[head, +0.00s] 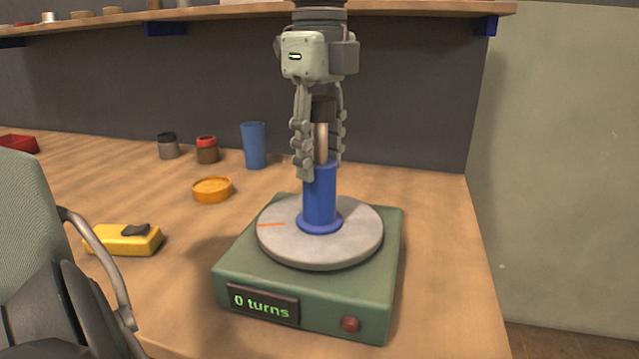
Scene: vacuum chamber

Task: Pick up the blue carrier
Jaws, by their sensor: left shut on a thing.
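The blue carrier (320,196) stands upright on the grey round plate (278,241) of a green turntable box (238,270). It has a flared blue base, and a pale rod with a black top rises from it. My left gripper (320,168) points straight down from above, its fingers on either side of the rod and black top. The fingertips reach the upper end of the blue body. It is shut on the carrier, whose base appears to rest on the plate. The fingers hide part of the rod. My right gripper is not in view.
The box has a "0 turns" display (263,304) and a red button (350,324). To the left are a blue cup (254,146), two small jars (207,150), an orange dish (212,190) and a yellow block (125,240). A shelf (220,15) runs above, near the gripper's wrist.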

